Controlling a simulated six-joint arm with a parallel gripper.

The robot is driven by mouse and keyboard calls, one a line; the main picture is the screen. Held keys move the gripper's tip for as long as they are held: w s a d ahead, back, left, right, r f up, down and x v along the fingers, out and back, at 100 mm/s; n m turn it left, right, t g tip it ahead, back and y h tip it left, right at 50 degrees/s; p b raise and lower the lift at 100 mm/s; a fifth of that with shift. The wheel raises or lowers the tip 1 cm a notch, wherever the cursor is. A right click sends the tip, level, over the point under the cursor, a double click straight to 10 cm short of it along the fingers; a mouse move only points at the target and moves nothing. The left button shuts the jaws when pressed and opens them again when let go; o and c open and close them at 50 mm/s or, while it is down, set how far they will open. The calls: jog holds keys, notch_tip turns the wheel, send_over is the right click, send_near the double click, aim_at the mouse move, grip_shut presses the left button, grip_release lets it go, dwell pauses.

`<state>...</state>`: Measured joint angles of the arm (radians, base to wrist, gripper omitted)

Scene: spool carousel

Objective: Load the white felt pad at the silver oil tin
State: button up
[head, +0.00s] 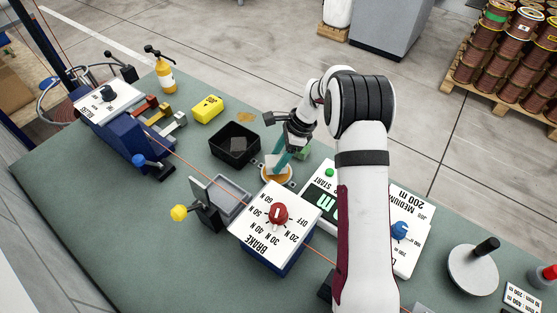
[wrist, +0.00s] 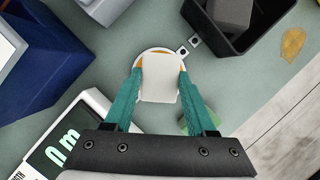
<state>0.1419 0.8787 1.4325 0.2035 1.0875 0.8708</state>
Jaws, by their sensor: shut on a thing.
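My gripper (wrist: 160,98) has teal fingers and is shut on the white felt pad (wrist: 160,78), with one finger at each side of it. In the wrist view the pad covers most of the silver oil tin (wrist: 139,63), a round tin with a pale rim and amber inside. Whether the pad touches the tin or hangs above it I cannot tell. In the head view my gripper (head: 280,158) points down at the tin (head: 283,181), and the pad (head: 270,171) shows only in part.
A black bin (head: 235,157) with a dark grey block stands just behind the tin. A grey tray (head: 225,203) and the brake box (head: 275,226) with a red knob are close by. The counter display (head: 322,190) is to the right. An amber stain (wrist: 293,43) lies beyond the bin.

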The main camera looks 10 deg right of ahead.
aim_at(278, 160)
jog(key=shift+r, duration=2.65)
